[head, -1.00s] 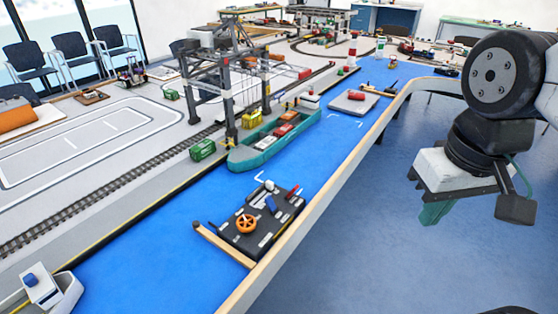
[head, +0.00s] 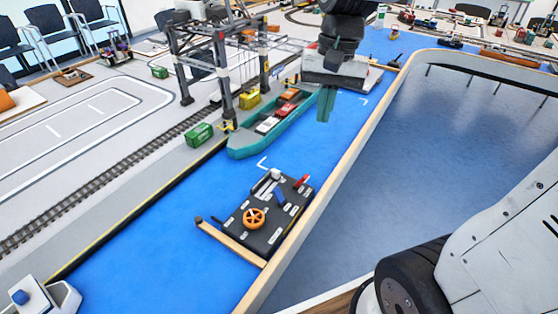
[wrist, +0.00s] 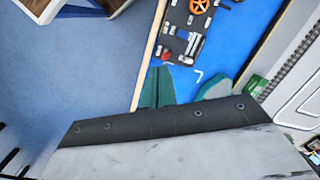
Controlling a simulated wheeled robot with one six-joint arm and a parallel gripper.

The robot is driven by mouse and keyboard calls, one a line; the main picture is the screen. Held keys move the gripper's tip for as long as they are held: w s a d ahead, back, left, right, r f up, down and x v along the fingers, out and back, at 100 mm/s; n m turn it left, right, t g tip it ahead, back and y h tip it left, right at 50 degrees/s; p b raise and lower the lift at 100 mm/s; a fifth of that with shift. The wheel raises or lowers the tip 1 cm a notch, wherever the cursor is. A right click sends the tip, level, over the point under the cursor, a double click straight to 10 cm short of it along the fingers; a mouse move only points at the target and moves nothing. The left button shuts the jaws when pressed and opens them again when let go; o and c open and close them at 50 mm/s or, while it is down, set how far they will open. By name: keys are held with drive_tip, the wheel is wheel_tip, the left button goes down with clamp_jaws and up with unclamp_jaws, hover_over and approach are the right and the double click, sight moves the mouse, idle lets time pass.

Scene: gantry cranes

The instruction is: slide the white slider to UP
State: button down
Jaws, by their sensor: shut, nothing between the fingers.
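The black control panel (head: 266,204) lies on the blue table strip in the head view. It carries an orange wheel (head: 253,218), a blue lever (head: 281,197), a red handle (head: 301,182) and white parts (head: 275,175) near its far edge. The panel (wrist: 178,22) also shows at the top of the wrist view. The white slider cannot be told apart surely from the other white parts, and its setting is unreadable. My gripper (head: 323,118) has teal fingers, shut and empty, pointing down beyond the panel's far side, apart from it. Its fingers (wrist: 158,86) also show in the wrist view.
A teal ship (head: 245,147) with small cargo lies behind the panel, left of my gripper. A grey gantry crane (head: 220,80) stands over the track. A wooden bar (head: 232,243) runs along the panel's near side. The blue strip left of the panel is clear.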

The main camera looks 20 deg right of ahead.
sight(276, 175)
drive_tip(key=w+d+f+m+g+y, duration=0.25)
drive_tip(key=w+f+m, duration=0.35)
drive_tip(key=w+f, duration=1.15)
drive_tip(key=shift+t, duration=0.25)
drive_tip(key=x, duration=0.8)
drive_tip(key=shift+w+d+f, duration=0.1)
drive_tip(key=shift+w, duration=0.25)
drive_tip(key=s+a, duration=0.1)
drive_tip(key=a, duration=0.1)
drive_tip(key=shift+s+a+f, duration=0.1)
drive_tip(key=shift+s+a, duration=0.25)
drive_tip(key=shift+s, duration=0.05)
drive_tip(key=shift+s+a, duration=0.25)
drive_tip(key=shift+a, duration=0.1)
